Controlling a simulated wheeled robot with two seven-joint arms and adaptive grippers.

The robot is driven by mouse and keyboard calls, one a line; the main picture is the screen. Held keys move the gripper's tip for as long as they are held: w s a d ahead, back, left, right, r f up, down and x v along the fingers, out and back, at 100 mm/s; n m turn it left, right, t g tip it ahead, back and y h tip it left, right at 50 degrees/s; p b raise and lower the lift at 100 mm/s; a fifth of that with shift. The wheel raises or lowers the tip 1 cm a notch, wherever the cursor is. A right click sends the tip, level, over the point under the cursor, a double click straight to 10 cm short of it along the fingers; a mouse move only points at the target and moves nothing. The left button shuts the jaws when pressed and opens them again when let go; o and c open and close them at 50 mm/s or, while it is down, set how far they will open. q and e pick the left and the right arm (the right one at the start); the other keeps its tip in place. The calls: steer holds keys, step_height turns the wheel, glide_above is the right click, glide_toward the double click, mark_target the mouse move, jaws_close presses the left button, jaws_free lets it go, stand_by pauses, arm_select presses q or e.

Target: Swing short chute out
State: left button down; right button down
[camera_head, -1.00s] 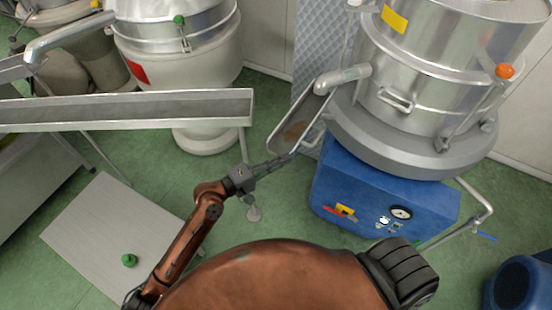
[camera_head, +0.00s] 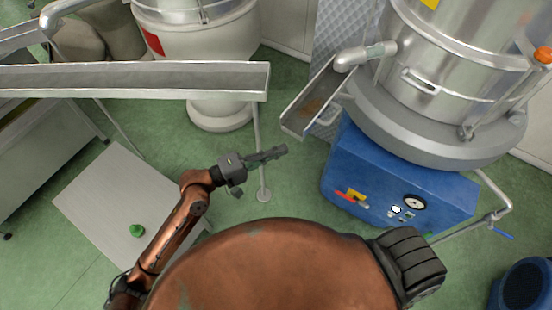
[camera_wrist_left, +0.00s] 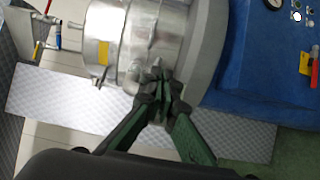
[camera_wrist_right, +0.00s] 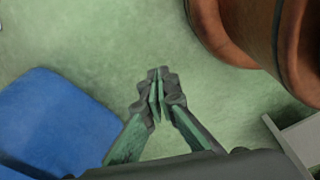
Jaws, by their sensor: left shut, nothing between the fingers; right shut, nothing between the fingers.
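The short chute (camera_head: 310,106) is a narrow metal trough in the head view. It hangs below the outlet pipe (camera_head: 364,55) of the right-hand steel machine (camera_head: 440,60) and slopes down to the left. Its lower end stands apart from the long chute (camera_head: 140,81). My left gripper (camera_head: 284,150) is shut and empty, just below the short chute's lower end, with a gap between them. In the left wrist view its closed fingers (camera_wrist_left: 160,72) overlap the machine. My right gripper (camera_wrist_right: 158,76) is shut and empty above green floor in the right wrist view.
The machine stands on a blue base (camera_head: 395,185) with a gauge. A thin post with a round foot (camera_head: 263,195) supports the long chute's end beside my left gripper. Green floor is bare between post and base.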

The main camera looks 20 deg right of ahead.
arm_select(q)
steer(key=shift+s+a+f, duration=0.15)
steer(key=shift+s+a, duration=0.6)
steer(key=shift+a, duration=0.05)
arm_select(e)
steer(key=shift+s+a+f, duration=0.4)
steer(key=shift+a, duration=0.2)
steer(key=shift+d, duration=0.2)
